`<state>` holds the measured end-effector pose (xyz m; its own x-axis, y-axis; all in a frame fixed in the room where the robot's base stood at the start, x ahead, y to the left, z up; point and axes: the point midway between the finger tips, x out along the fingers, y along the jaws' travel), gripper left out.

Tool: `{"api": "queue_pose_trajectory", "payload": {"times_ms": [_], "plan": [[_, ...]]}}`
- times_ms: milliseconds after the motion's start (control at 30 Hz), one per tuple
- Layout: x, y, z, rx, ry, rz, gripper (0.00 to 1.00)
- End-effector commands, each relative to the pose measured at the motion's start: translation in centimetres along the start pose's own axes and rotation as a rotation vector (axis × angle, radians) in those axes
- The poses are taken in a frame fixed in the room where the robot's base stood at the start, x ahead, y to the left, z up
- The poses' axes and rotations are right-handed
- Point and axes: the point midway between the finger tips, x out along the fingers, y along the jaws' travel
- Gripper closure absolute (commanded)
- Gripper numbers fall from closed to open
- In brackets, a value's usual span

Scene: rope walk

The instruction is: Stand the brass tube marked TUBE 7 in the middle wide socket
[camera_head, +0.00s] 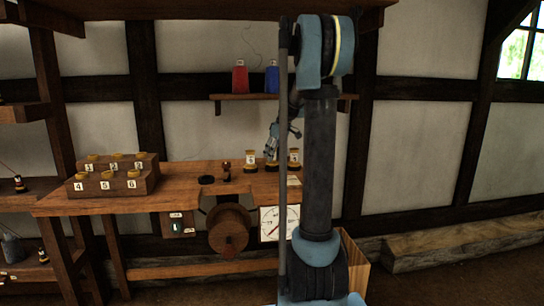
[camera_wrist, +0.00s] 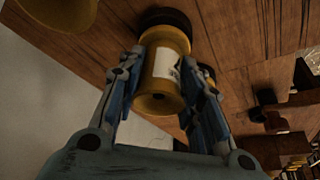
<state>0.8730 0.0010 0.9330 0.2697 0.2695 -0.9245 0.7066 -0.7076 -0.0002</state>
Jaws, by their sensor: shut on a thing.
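In the wrist view a brass tube (camera_wrist: 160,78) with a white label is between the fingers of my gripper (camera_wrist: 166,56), which is shut on it. The label's marking is not legible. The tube's far end meets a black ring (camera_wrist: 165,17) at the wooden bench; I cannot tell whether it is fully seated. In the head view my gripper (camera_head: 272,146) is above the bench's right part, over a brass tube between two similar standing tubes, one left (camera_head: 250,161) and one right (camera_head: 294,158). My arm partly covers this area.
The bench (camera_head: 120,203) carries a stepped wooden block (camera_head: 140,184) with several numbered brass-topped pieces.

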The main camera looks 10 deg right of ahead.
Motion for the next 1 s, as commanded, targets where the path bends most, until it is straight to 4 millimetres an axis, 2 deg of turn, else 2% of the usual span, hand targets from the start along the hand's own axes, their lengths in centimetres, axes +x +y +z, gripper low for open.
{"api": "queue_pose_trajectory", "payload": {"times_ms": [1000], "plan": [[0.8, -0.04, 0.3, -0.001, 0.0, 0.0, 0.97]]}}
